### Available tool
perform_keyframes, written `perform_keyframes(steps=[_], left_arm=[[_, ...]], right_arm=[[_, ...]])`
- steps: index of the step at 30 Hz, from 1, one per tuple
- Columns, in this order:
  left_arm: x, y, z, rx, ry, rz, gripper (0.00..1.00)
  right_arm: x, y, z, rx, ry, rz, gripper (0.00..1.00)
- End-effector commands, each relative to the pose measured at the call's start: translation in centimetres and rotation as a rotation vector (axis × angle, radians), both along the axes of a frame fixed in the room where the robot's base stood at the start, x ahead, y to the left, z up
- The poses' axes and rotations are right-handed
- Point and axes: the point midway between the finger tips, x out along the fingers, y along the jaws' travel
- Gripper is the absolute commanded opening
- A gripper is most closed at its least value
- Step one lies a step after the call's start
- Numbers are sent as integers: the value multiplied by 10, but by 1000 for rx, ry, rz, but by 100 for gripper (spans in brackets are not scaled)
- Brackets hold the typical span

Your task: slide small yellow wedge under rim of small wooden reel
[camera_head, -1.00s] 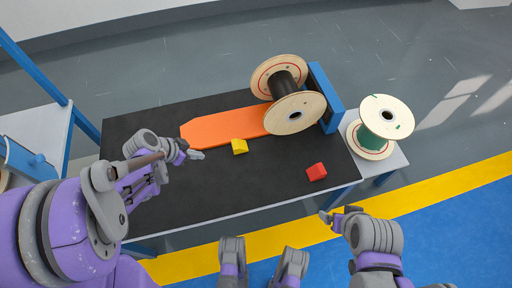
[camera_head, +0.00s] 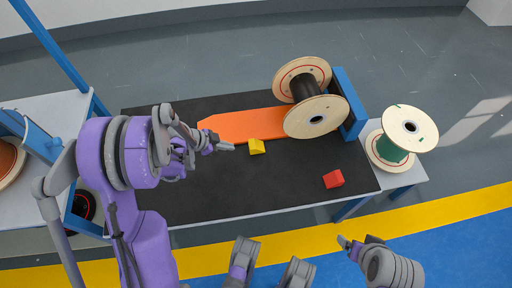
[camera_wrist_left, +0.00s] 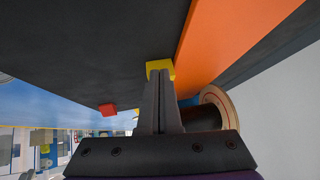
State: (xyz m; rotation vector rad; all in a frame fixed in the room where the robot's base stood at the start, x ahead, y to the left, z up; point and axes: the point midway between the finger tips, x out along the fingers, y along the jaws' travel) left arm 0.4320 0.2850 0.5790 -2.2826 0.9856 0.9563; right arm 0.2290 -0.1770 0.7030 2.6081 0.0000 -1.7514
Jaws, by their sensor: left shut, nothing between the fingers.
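The small yellow wedge (camera_head: 256,147) lies on the black table top, at the near edge of an orange board (camera_head: 235,126). The wooden reel (camera_head: 317,117) with black cable stands to its right, at the board's right end, with a clear gap between wedge and reel. My left gripper (camera_head: 228,147) is shut and empty, just left of the wedge. In the left wrist view its closed fingers (camera_wrist_left: 160,100) overlap the wedge (camera_wrist_left: 160,66); contact is unclear. My right gripper (camera_head: 347,243) is in front of the table; its finger state is unclear.
A red block (camera_head: 333,179) lies at the table's front right. A blue upright plate (camera_head: 350,104) stands right of the reel. A reel with green cable (camera_head: 392,150) stands on a side surface at right. The black top (camera_head: 240,190) in front of the wedge is clear.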

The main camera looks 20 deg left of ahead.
Motion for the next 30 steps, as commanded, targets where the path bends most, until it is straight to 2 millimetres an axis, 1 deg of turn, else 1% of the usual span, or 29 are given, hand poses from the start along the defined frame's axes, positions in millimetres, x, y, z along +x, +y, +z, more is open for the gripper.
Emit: perform_keyframes(steps=[1, 3, 13, 19, 30], left_arm=[[4, -3, -8, 0, 1, -2, 0], [8, -7, -14, 0, 1, -2, 0], [25, -21, -39, 1, 0, -1, 0], [29, -25, -45, 1, 0, -1, 0], [30, -26, -45, 1, 1, 0, 0]], right_arm=[[1, 0, -7, 0, 2, 0, 91], [1, 0, -12, 0, 4, 0, 91], [4, 0, -32, 0, 9, 0, 91], [5, 0, -36, 0, 10, 0, 91], [5, 0, -36, 0, 10, 0, 91]])
